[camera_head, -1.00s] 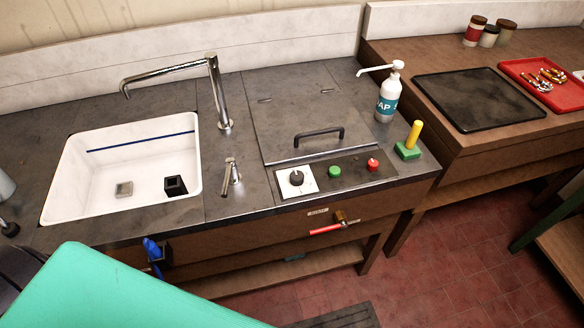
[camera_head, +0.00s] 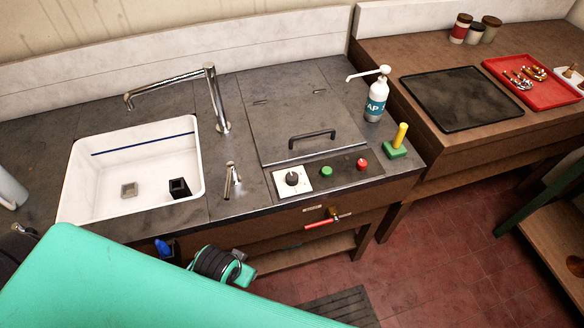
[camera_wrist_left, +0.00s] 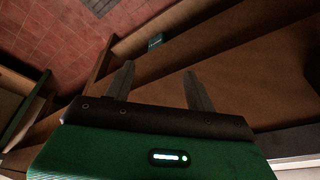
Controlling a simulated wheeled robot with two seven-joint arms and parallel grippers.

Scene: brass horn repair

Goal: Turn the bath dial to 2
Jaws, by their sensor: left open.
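The bath dial (camera_head: 292,179) is a black knob on a white square plate, at the left end of the control strip on the counter's front edge. Its marks are too small to read. A green button (camera_head: 326,172) and a red button (camera_head: 361,164) sit to its right. My left gripper (camera_wrist_left: 157,70) is open and empty in the left wrist view, with its fingers pointing towards brown wooden panels. In the head view my left wrist shows below the counter's front edge, left of and lower than the dial, apart from it. My right gripper is not in view.
The lidded bath (camera_head: 300,100) with a black handle lies behind the dial. A sink (camera_head: 80,195) and taps stand to the left. A red-handled valve (camera_head: 325,220) juts from the front below the dial. A soap bottle (camera_head: 376,100) and a green-yellow tool (camera_head: 396,150) stand right.

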